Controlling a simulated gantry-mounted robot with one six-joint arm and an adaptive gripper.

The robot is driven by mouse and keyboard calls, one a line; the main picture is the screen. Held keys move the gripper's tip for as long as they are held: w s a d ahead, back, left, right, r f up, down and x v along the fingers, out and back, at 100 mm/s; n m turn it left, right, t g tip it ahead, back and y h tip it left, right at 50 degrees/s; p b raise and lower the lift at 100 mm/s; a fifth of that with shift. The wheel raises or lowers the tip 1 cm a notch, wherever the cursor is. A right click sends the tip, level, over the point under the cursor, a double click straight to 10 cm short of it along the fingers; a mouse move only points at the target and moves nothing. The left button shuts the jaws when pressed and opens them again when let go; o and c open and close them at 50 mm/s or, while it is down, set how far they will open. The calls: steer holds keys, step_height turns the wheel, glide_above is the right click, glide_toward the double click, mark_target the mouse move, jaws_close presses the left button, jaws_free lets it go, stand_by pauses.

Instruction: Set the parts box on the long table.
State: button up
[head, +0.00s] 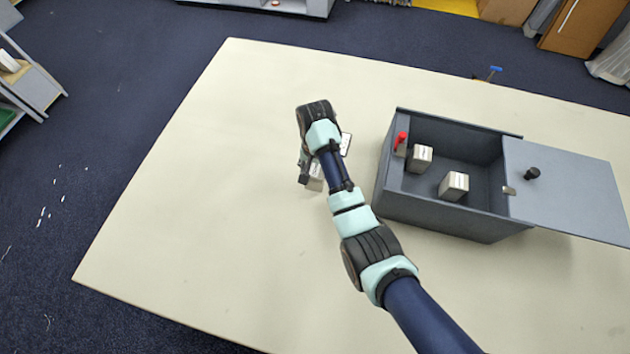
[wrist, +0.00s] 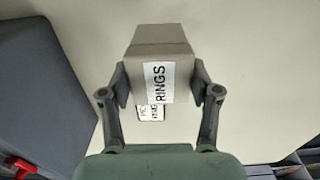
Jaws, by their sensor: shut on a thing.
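The parts box (wrist: 160,62), a small grey-beige block with a white label reading "RINGS", is between my gripper's fingers (wrist: 160,88) in the wrist view. My gripper is shut on its two sides. In the head view the box (head: 316,171) shows partly beside my gripper (head: 309,176), over the left-middle part of the long table (head: 220,220). My arm hides some of it. I cannot tell whether its underside touches the table.
A white printed card (head: 345,144) lies beside my gripper. A large grey bin (head: 450,217) stands to the right, its lid (head: 570,190) slid partly open. Inside are two small boxes (head: 453,187) and a red-topped item (head: 400,141). The table's left side is clear.

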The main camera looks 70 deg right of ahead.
steer(key=shift+f, duration=2.7)
steer(key=shift+f, duration=0.15)
steer(key=o, duration=1.4)
step_height(320, 180, up, 12)
steer(key=shift+r+p, duration=0.2)
steer(key=shift+p, duration=0.3)
